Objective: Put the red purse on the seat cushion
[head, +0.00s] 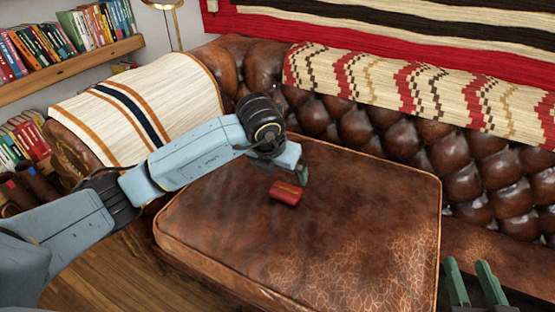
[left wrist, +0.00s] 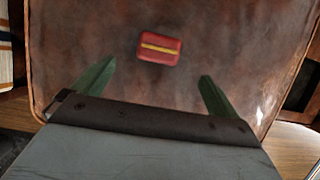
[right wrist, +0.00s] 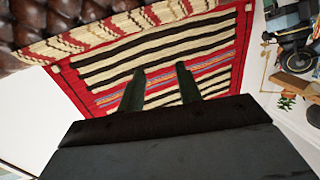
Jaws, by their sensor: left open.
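The small red purse (head: 286,193) with a yellow band lies on the brown leather seat cushion (head: 350,230) of the sofa. It also shows in the left wrist view (left wrist: 160,47), beyond and between my fingertips, on the bare cushion (left wrist: 240,60). My left gripper (head: 303,172) is just above and behind the purse in the head view. Its green fingers are spread and empty, apart from the purse. My right gripper (head: 472,270) is at the lower right of the head view, with its two fingers apart and nothing between them. The right wrist view also shows it empty (right wrist: 160,80).
The tufted sofa back (head: 410,150) rises behind the cushion, with a patterned blanket (head: 400,90) over it. A striped cloth (head: 140,110) covers the left armrest. Bookshelves (head: 80,70) stand at the far left. Most of the cushion is clear.

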